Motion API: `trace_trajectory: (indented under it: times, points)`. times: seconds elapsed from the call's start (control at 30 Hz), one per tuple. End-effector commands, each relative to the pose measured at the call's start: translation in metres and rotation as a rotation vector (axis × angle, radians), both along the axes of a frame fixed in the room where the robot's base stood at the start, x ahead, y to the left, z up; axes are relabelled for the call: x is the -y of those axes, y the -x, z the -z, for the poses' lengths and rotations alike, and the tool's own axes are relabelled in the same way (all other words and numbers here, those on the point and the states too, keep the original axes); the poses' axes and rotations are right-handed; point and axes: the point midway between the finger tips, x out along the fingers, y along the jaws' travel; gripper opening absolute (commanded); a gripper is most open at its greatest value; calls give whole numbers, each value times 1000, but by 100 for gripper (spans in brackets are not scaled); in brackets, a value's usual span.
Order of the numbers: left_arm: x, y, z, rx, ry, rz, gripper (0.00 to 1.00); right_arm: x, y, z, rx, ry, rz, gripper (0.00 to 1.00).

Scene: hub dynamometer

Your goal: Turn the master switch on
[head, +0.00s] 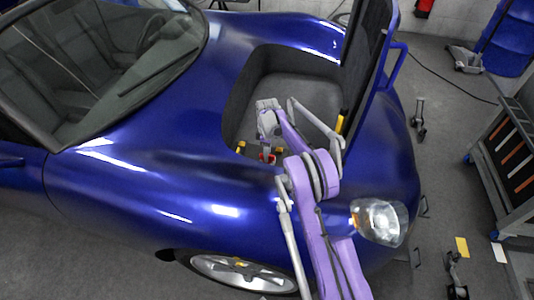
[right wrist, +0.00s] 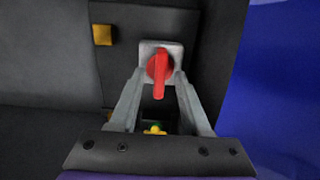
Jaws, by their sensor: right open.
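The master switch shows in the right wrist view as a red handle (right wrist: 159,74) on a light grey plate (right wrist: 147,47), fixed to a dark panel. The handle's narrow end points down in that picture. My right gripper (right wrist: 161,86) is open, with one finger on each side of the handle. I cannot tell whether either finger touches it. In the head view my right gripper (head: 267,150) reaches down into the open front compartment of the blue car, and a bit of red (head: 266,157) shows at its tip. My left gripper is not in view.
The blue car's (head: 150,190) raised front lid (head: 365,70) stands close to the right of my arm. The compartment's (head: 300,88) far part is empty. A yellow block (right wrist: 102,35) is on the panel beside the switch. A tool cart (head: 505,150) stands at the right.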

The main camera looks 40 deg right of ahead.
Motion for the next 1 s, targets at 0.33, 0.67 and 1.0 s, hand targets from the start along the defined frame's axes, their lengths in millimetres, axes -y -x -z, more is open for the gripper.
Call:
trace_trajectory:
  times: [0.33,0.67,1.0]
  points:
    - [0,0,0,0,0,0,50,0,0,0,0,0,0,22]
    - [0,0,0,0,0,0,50,0,0,0,0,0,0,0]
    - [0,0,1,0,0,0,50,0,0,0,0,0,50,0]
